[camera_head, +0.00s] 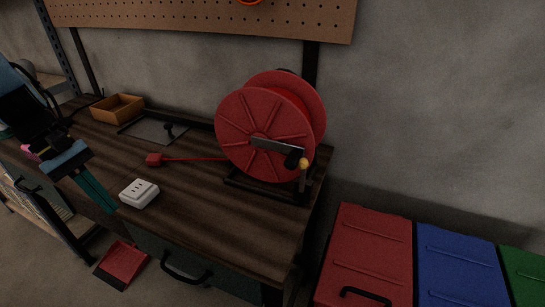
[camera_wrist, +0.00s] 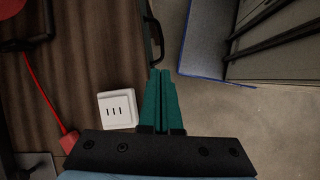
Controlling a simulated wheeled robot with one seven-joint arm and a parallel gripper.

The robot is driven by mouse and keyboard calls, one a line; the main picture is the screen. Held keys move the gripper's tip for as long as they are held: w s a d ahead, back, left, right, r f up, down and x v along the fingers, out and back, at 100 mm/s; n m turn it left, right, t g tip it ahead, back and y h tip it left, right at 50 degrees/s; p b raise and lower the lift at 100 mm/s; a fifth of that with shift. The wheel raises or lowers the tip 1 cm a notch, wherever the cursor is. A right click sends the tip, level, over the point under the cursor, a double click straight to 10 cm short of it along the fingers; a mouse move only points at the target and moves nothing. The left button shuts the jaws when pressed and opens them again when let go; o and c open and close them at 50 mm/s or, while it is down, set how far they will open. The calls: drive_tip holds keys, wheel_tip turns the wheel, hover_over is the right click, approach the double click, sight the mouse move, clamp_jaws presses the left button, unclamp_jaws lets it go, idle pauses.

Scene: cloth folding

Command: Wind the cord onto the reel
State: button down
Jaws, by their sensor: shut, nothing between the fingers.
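The red reel (camera_head: 266,128) stands upright in a black stand at the right end of the wooden workbench. Its crank (camera_head: 278,147) has a yellow knob (camera_head: 303,163) and sits on the reel's front face. A thin red cord (camera_head: 195,159) runs from the reel leftward along the bench to a red plug (camera_head: 154,159). The cord also shows in the wrist view (camera_wrist: 42,92), with the plug (camera_wrist: 68,143) at its end. My gripper (camera_head: 111,208) is shut and empty, left of the reel by the bench's front edge. In the wrist view its teal fingers (camera_wrist: 160,75) are together, right of the white socket.
A white socket block (camera_head: 139,193) lies on the bench near the front edge. An orange-brown tray (camera_head: 118,108) and a dark flat panel (camera_head: 152,131) are behind. Red (camera_head: 368,250) and blue (camera_head: 455,265) bins stand right of the bench. A red dustpan (camera_head: 122,262) is on the floor.

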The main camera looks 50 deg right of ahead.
sight(266, 134)
drive_tip(key=s+d+g, duration=0.2)
drive_tip(key=d, duration=0.2)
drive_tip(key=s+d+f+g+h, duration=0.1)
drive_tip(key=s+d+g, duration=0.1)
drive_tip(key=d, duration=0.2)
drive_tip(key=s+d+n+g, duration=0.1)
drive_tip(key=s+d+g, duration=0.1)
drive_tip(key=d, duration=0.2)
drive_tip(key=shift+s+d+f, duration=0.1)
drive_tip(key=shift+d+f, duration=0.05)
drive_tip(key=shift+f, duration=0.1)
drive_tip(key=s+d+r+n+g+h, duration=0.1)
drive_tip(key=s+d+g, duration=0.25)
drive_tip(key=d, duration=0.25)
drive_tip(key=s+d+r+g+h, duration=0.1)
drive_tip(key=s+d+g+h, duration=0.1)
drive_tip(key=d+g, duration=0.35)
drive_tip(key=s+d+r+t+p, duration=0.1)
drive_tip(key=s+d+r+p, duration=0.1)
drive_tip(key=s, duration=0.7)
drive_tip(key=shift+d+p, duration=0.45)
drive_tip(key=shift+p, duration=0.8)
drive_tip(key=shift+s+r+g+b, duration=0.2)
drive_tip(key=shift+g+b, duration=0.25)
drive_tip(key=shift+g, duration=0.05)
